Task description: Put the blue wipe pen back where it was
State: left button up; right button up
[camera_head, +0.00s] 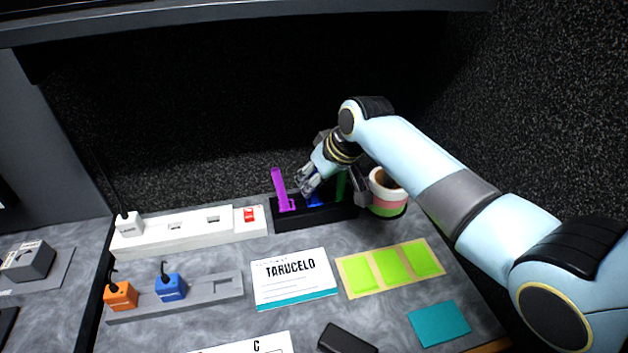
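A black pen holder (308,217) stands at the back of the desk. A purple pen (279,186) stands in its left part, and a green pen (341,186) shows at its right part. The blue wipe pen (314,201) shows low in the middle of the holder, mostly hidden by my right gripper. My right gripper (306,187) points down and to the left, just above the holder's middle, at the blue pen. I cannot tell whether its fingers are closed on the pen or apart from it. My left gripper is not in view.
A striped cup (386,193) stands right of the holder, close to my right arm. A white power strip (190,235) lies to the left. In front lie a grey strip (205,298) with orange and blue plugs, a TARUCELO card (292,284) and green notes (391,266).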

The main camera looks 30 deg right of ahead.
jog(key=shift+r, duration=0.1)
jog(key=shift+s+r, duration=0.1)
jog(key=shift+r, duration=0.2)
jog(key=p+v, duration=0.1)
jog(key=v, duration=1)
jog(key=shift+r, duration=0.25)
jog(key=shift+s+d, duration=0.1)
